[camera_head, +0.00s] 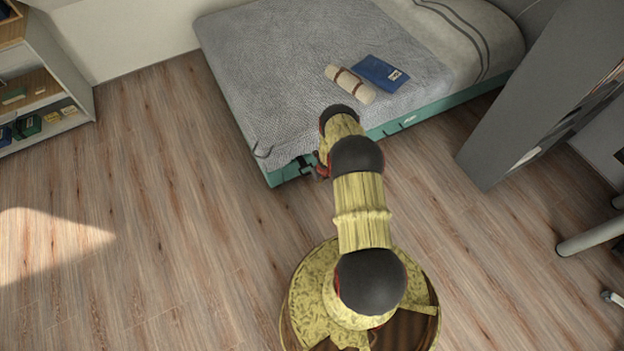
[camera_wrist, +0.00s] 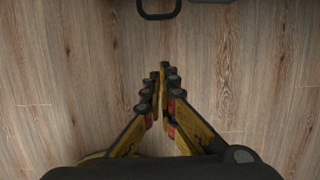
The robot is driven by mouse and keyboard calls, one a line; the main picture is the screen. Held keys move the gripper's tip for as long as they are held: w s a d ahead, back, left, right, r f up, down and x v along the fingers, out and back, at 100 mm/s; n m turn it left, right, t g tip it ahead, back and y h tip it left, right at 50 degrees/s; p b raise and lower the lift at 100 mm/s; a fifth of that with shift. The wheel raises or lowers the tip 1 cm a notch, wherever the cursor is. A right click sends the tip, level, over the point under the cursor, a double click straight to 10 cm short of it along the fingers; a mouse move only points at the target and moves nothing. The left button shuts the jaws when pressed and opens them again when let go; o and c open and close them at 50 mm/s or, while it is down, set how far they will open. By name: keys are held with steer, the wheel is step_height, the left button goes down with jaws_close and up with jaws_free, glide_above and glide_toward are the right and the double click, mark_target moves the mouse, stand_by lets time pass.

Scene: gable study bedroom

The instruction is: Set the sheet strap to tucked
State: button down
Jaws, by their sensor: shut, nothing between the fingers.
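My gripper (camera_wrist: 160,75) is shut and empty, its fingertips together over the wood floor in the wrist view. In the head view it shows beside the bed's green side (camera_head: 285,174), partly hidden by my arm. A dark loop (camera_wrist: 158,16), probably the strap, is at the top edge of the wrist view, ahead of the fingertips and apart from them.
The bed's grey blanket (camera_head: 270,70) carries a cream roll (camera_head: 350,84) and a blue book (camera_head: 381,73). A grey panel (camera_head: 530,95) stands at right and a shelf (camera_head: 45,90) at left. The floor left of my base is clear.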

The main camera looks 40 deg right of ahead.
steer(key=a+b+x, duration=0.1)
steer(key=b+x, duration=0.6)
steer(key=x, duration=0.4)
steer(key=shift+w+d+r+b, duration=0.3)
steer(key=shift+w+b, duration=0.3)
steer(key=shift+b, duration=0.05)
steer(key=shift+w+d+r+b, duration=0.35)
steer(key=shift+w+b, duration=0.25)
steer(key=shift+b, duration=0.1)
steer(key=shift+w+d+r+b, duration=0.3)
steer(key=shift+w+b, duration=0.25)
steer(key=shift+b, duration=0.1)
